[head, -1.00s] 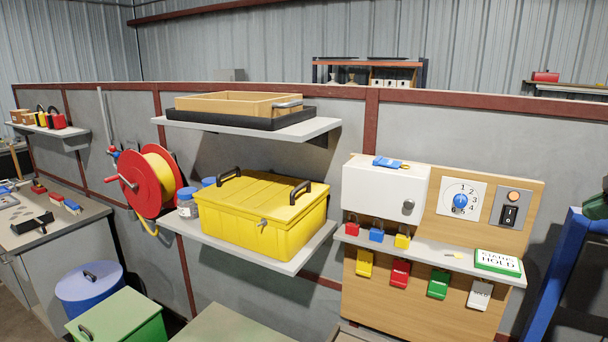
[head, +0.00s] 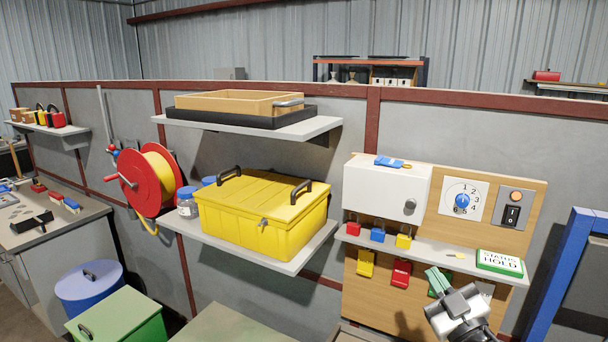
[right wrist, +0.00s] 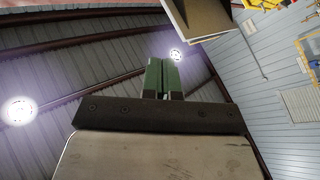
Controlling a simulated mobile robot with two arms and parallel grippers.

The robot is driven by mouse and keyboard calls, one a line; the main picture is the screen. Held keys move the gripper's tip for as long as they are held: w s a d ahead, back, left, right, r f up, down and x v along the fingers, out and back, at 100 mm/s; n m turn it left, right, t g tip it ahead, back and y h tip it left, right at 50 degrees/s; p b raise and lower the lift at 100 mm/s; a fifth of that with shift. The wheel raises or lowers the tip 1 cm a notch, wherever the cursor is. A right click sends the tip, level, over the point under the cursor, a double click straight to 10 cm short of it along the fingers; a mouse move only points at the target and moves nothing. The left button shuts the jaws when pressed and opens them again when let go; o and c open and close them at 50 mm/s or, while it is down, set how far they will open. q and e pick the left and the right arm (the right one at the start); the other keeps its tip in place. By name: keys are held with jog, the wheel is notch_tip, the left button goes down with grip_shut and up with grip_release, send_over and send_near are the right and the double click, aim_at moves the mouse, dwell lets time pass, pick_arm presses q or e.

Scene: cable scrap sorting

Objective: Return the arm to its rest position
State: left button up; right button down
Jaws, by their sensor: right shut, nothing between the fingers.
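My right gripper (head: 438,281) is at the lower right of the head view, in front of the wooden panel's lower part. Its green fingers are together with nothing between them. In the right wrist view the fingers (right wrist: 162,78) also show closed and empty, with the roof and lamps behind. The gripper covers part of the green tag and the white tag under the small shelf. My left gripper is in neither view.
The wooden panel (head: 438,210) carries a white box (head: 385,195), a dial (head: 462,201) and a switch (head: 512,215). Its grey ledge holds padlocks and a status sign (head: 500,262). A yellow case (head: 262,215) sits on a shelf to the left. A blue frame (head: 562,270) stands at the right.

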jog(key=s+d+f+m+g+h, duration=0.1)
jog(key=s+f+m+g+h, duration=0.75)
jog(key=s+f, duration=0.65)
jog(key=s+a+f+n+g+y, duration=0.1)
jog(key=s+a+f+g, duration=0.1)
jog(key=s+f+g, duration=0.5)
jog(key=s+a+f+n+g+y, duration=0.1)
jog(key=s+a+f+g+y, duration=0.15)
jog(key=s, duration=0.75)
notch_tip(320, 180, down, 33)
jog(key=s+b, duration=0.1)
jog(key=b, duration=0.5)
jog(key=s+d+f+g+b, duration=0.1)
jog(key=s+f+b, duration=0.1)
jog(key=s+f, duration=0.6)
jog(key=s+d+f+g+h+b, duration=0.1)
jog(key=s+f+b, duration=0.2)
jog(key=s+f, duration=0.5)
notch_tip(320, 180, down, 4)
jog(key=shift+d+r, duration=0.1)
jog(key=shift+d, duration=0.3)
